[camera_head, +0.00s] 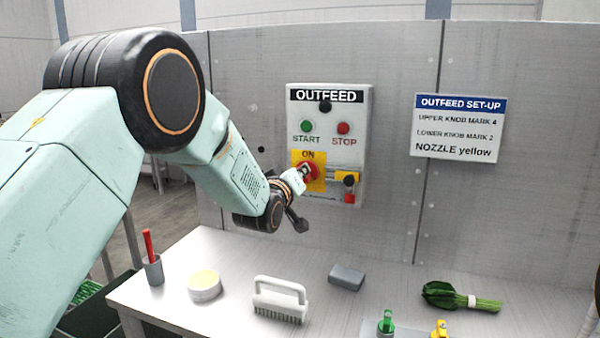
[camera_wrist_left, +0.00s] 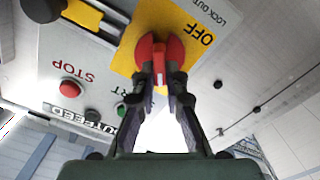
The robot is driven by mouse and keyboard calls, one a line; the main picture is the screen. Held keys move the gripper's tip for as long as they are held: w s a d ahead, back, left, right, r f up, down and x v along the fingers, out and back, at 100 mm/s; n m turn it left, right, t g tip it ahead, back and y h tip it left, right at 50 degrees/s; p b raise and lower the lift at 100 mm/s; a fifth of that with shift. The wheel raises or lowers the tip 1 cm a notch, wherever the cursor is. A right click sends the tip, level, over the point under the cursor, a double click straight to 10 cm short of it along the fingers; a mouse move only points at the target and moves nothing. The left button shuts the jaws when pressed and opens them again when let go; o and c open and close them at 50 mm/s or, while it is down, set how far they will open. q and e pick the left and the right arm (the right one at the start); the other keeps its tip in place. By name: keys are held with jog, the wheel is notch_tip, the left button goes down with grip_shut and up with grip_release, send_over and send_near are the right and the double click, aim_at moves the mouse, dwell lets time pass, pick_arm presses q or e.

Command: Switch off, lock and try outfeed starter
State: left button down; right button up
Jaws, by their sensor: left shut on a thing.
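The outfeed starter box (camera_head: 357,110) is on the grey wall panel, with a green START button (camera_head: 306,126) and red STOP button (camera_head: 343,128). They also show upside down in the wrist view. Below is a red rotary switch (camera_head: 312,166) on a yellow plate; ON is readable above it in the head view, OFF on the plate in the wrist view. My left gripper (camera_wrist_left: 160,78) is shut on the red switch handle (camera_wrist_left: 174,52). I cannot tell the handle's exact angle. Right of the switch is a yellow bracket (camera_head: 346,177) with a black knob and a red piece below. My right gripper is not in view.
The light bench (camera_head: 230,270) below holds a red stick in a grey cup (camera_head: 153,270), a round tub (camera_head: 204,287), a white brush (camera_head: 280,298), a grey block (camera_head: 346,277) and tied greens (camera_head: 455,297). Green and yellow nozzles stand at the front. A set-up sign (camera_head: 458,128) hangs right.

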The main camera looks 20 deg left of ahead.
pick_arm(q)
jog(key=n, duration=1.1)
jog(key=shift+a+f, duration=0.15)
jog(key=shift+a, duration=0.1)
jog(key=shift+n, duration=0.3)
jog(key=c, duration=1.8)
grip_release()
jog(key=shift+w, duration=0.1)
jog(key=o, duration=0.4)
jog(key=shift+w+f, duration=0.1)
jog(key=shift+f, duration=0.1)
jog(key=shift+s, duration=0.2)
